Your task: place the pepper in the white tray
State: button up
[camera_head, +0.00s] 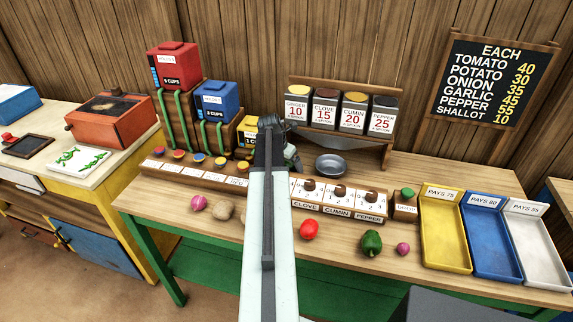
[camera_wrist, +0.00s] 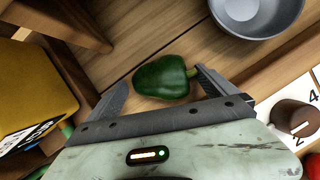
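A green pepper (camera_wrist: 163,77) lies on the wooden counter in the wrist view, below the metal bowl. My gripper (camera_wrist: 161,80) is open, with one finger on each side of this pepper. A gap shows at the left finger; the stem end is close to the right finger, and I cannot tell whether they touch. In the head view my arm hides this spot. Another green pepper (camera_head: 371,242) lies at the front of the counter between the tomato and the shallot. The white tray (camera_head: 540,245), labelled PAYS 55, is at the far right and is empty.
A metal bowl (camera_head: 331,165) sits under the spice rack, right of my gripper. A yellow box (camera_wrist: 35,85) is close on the left. Dial blocks (camera_head: 338,199) run along the counter. Yellow (camera_head: 444,240) and blue (camera_head: 490,245) trays stand left of the white one.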

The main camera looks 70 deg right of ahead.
jog(key=shift+r, duration=0.1)
jog(key=shift+a+r+p, duration=0.1)
jog(key=shift+r+p, duration=0.25)
jog(key=shift+p, duration=0.15)
jog(key=p+v, duration=1)
jog(key=v, duration=0.1)
jog(key=shift+a, duration=0.2)
jog(key=shift+w+r, duration=0.1)
